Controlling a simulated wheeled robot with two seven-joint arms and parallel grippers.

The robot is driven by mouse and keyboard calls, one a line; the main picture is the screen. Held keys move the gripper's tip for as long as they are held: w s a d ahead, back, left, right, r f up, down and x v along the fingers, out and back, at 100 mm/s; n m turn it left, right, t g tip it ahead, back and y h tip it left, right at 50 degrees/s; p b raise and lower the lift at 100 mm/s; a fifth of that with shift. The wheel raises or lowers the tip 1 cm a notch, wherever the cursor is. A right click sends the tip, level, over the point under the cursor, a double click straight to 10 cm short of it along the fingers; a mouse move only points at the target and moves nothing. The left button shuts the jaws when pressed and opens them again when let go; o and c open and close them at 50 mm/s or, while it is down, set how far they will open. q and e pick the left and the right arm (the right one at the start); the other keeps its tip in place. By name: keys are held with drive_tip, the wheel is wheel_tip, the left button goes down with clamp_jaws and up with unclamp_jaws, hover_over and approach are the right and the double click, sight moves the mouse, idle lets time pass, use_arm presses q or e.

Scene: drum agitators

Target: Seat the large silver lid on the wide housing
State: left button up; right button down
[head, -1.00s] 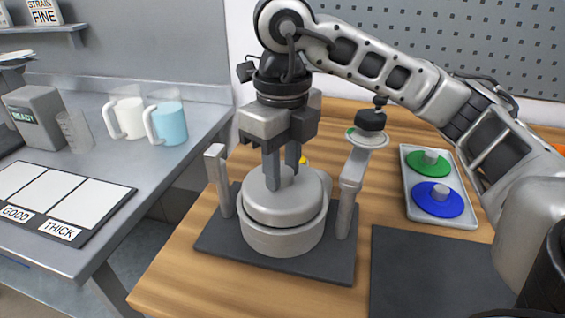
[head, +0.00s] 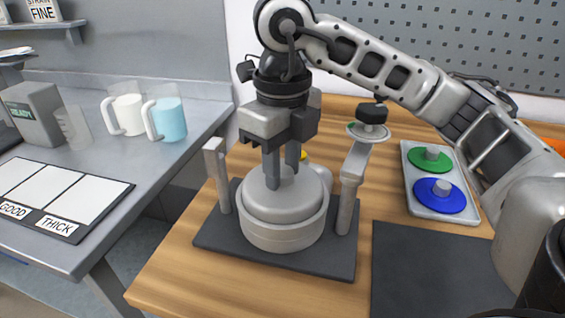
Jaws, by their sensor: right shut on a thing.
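The large silver lid (head: 272,207) is at the mouth of the wide housing (head: 282,240), a round grey drum. It appears level and about centred, inside or on the rim; I cannot tell whether it touches all round. My right gripper (head: 282,180) points straight down from above and is shut on the lid's middle grip, which its fingers largely hide. My left gripper is out of view.
The housing stands on a dark base plate (head: 217,240) between two grey posts, a left one (head: 219,178) and a right one (head: 349,190) with a black-knobbed disc (head: 372,120) behind. A tray (head: 436,208) at right holds green and blue lids. A dark mat (head: 430,270) lies bare in front.

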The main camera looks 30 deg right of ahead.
idle(0.3)
drive_tip(key=c, duration=1)
unclamp_jaws()
drive_tip(key=shift+o, duration=0.2)
wheel_tip(320, 180, up, 3)
drive_tip(key=shift+f+p, duration=0.2)
drive_tip(key=shift+p, duration=0.25)
use_arm(q)
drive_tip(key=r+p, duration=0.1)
drive_tip(key=p, duration=0.2)
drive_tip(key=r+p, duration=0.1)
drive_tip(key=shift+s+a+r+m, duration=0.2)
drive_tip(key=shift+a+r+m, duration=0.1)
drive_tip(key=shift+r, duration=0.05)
use_arm(e)
wheel_tip(320, 180, up, 13)
drive_tip(key=shift+r, duration=0.15)
